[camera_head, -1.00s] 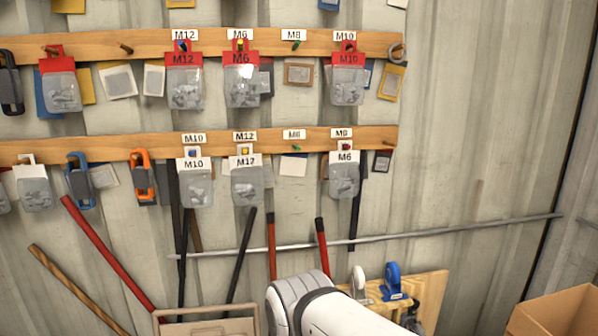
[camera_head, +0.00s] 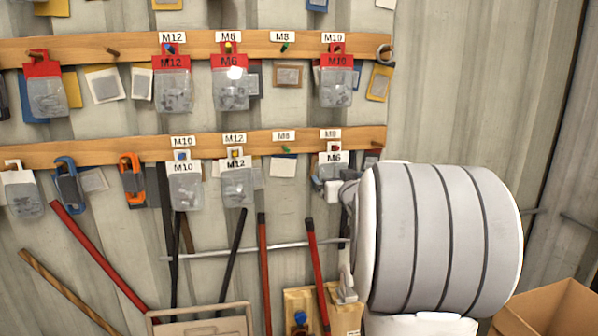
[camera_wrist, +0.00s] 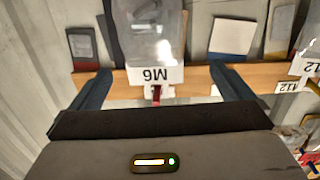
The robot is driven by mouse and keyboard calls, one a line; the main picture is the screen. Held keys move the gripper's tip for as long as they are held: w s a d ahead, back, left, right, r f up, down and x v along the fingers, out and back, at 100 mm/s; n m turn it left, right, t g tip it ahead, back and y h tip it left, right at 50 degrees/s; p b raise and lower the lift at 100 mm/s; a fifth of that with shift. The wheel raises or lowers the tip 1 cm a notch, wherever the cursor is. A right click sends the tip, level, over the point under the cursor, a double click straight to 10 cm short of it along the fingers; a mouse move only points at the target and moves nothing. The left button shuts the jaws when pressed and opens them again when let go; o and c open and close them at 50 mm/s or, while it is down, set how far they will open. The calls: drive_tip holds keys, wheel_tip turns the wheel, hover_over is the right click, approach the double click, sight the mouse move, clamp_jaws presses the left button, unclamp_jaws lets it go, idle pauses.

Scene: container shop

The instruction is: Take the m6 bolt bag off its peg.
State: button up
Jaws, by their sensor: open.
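A clear bag with a white M6 header (camera_head: 334,158) hangs on the rightmost peg of the lower wooden rail, partly hidden by my gripper (camera_head: 328,187). Another M6 bag (camera_head: 230,82), with a red header, hangs on the upper rail. In the wrist view, which is upside down, the white M6 header (camera_wrist: 155,75) and its clear pouch (camera_wrist: 150,38) lie between the fingers of my open gripper (camera_wrist: 161,70). There is a gap on each side. A red peg (camera_wrist: 156,95) shows at the header.
A white-header M12 bag (camera_head: 236,182) and M10 bag (camera_head: 185,185) hang to the left on the lower rail. A red M10 bag (camera_head: 337,82) hangs above. Red-handled tools (camera_head: 263,270) lean below. A cardboard box (camera_head: 555,312) stands at lower right.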

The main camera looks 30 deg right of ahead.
sight(334, 163)
drive_tip(key=shift+t, duration=0.5)
drive_tip(key=p+x, duration=0.1)
drive_tip(key=x, duration=0.5)
drive_tip(key=d+r+p+x, duration=0.1)
drive_tip(key=x, duration=0.2)
drive_tip(key=shift+s+p, duration=0.2)
drive_tip(key=shift+p, duration=0.1)
drive_tip(key=shift+c, duration=0.4)
drive_tip(key=c, duration=0.9)
drive_tip(key=shift+r, duration=0.3)
drive_tip(key=shift+s, duration=0.15)
